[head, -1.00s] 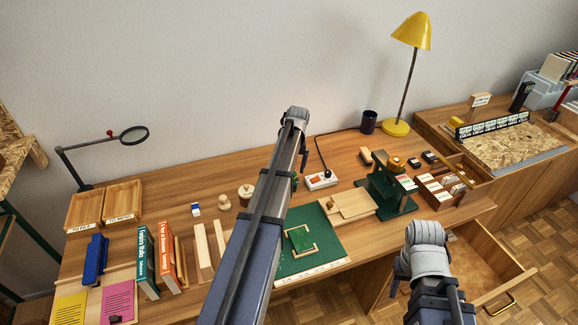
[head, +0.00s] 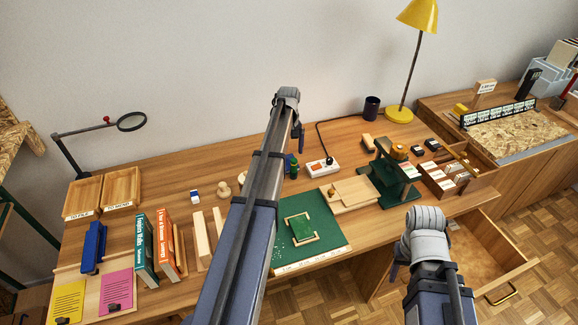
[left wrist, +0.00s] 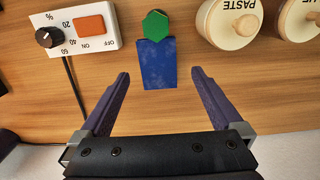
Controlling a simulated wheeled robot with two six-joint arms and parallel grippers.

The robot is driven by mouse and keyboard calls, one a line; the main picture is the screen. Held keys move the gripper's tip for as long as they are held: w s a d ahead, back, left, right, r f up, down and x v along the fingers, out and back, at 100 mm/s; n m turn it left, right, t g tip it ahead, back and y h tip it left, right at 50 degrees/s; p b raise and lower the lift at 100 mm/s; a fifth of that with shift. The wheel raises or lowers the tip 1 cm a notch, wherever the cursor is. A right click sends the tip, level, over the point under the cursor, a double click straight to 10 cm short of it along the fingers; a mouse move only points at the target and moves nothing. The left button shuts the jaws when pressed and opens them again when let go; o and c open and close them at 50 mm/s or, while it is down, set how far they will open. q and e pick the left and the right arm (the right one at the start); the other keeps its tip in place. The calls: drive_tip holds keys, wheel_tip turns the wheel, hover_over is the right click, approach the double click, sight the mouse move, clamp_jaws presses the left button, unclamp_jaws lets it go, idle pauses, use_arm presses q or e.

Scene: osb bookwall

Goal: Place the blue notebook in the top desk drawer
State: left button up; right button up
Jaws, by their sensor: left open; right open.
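In the left wrist view, a small blue notebook (left wrist: 158,68) lies on the wooden desk with a green hexagonal piece (left wrist: 155,23) at its far end. It shows in the head view as a small blue and green patch (head: 291,166), partly hidden by my left arm. My left gripper (left wrist: 160,76) is open, its fingers either side of the notebook's near end, apart from it. In the head view my left gripper (head: 301,137) is over the desk's back. The top desk drawer (head: 478,248) is pulled open at the lower right. My right gripper (head: 394,272) is left of it, its jaws mostly hidden.
A green cutting mat (head: 330,235), a green press (head: 390,180) and a yellow lamp (head: 399,114) stand on the desk. The drawer's visible floor looks clear.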

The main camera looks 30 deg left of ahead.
sight(289, 162)
use_arm(q)
drive_tip(key=shift+w+a+f+b, duration=0.1)
drive_tip(key=shift+w+f+b, duration=0.05)
drive_tip(key=shift+f+b, duration=1.2)
drive_tip(key=shift+w+f+b, duration=0.15)
drive_tip(key=shift+f+b, duration=1.05)
drive_tip(key=shift+f, duration=0.1)
drive_tip(key=shift+r, duration=0.1)
drive_tip(key=c, duration=1.5)
drive_tip(key=shift+r, duration=0.15)
wheel_tip(289, 162, up, 10)
drive_tip(key=p, duration=1)
